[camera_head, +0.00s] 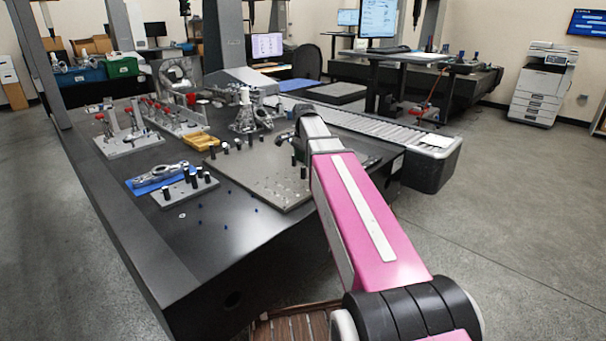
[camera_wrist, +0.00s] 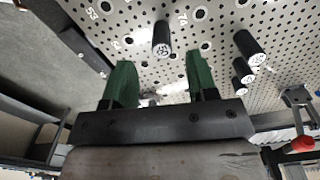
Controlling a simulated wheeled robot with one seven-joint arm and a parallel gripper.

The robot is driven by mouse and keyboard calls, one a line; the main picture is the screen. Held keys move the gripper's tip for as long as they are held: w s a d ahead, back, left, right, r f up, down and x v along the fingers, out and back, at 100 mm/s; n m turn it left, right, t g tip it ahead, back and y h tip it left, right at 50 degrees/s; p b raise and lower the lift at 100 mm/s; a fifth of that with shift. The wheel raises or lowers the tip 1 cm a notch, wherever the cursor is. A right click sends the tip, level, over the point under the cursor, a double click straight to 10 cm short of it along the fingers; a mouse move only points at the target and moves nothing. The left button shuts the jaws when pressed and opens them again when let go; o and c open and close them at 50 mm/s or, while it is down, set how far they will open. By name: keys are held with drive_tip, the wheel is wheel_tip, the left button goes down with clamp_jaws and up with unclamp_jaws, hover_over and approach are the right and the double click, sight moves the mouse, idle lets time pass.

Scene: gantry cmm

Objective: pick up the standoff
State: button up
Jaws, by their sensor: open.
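In the wrist view, a black cylindrical standoff (camera_wrist: 162,38) with white marking on its end stands on the perforated plate (camera_wrist: 135,15). My gripper (camera_wrist: 160,58) has two green fingers, spread apart with nothing between their pads. This standoff appears beyond the fingertips, roughly centred in the gap, and no contact shows. Several similar black standoffs (camera_wrist: 250,48) stand to the right. In the head view, the plate (camera_head: 262,186) lies on the dark table and several small black standoffs (camera_head: 238,143) stand near its far edge. My arm hides most of my gripper there.
A grey block with black pegs (camera_head: 184,190) and a blue tray (camera_head: 146,185) lie left of the plate. Fixtures with red clamps (camera_head: 130,130) and a yellow piece (camera_head: 200,141) stand farther back. A red-tipped clamp (camera_wrist: 302,143) shows at the wrist view's right.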

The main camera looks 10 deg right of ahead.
sight(303, 178)
drive_tip(key=shift+a+f, duration=0.15)
drive_tip(key=shift+f, duration=2.7)
drive_tip(key=shift+w, duration=0.1)
drive_tip(key=shift+c, duration=0.3)
clamp_jaws()
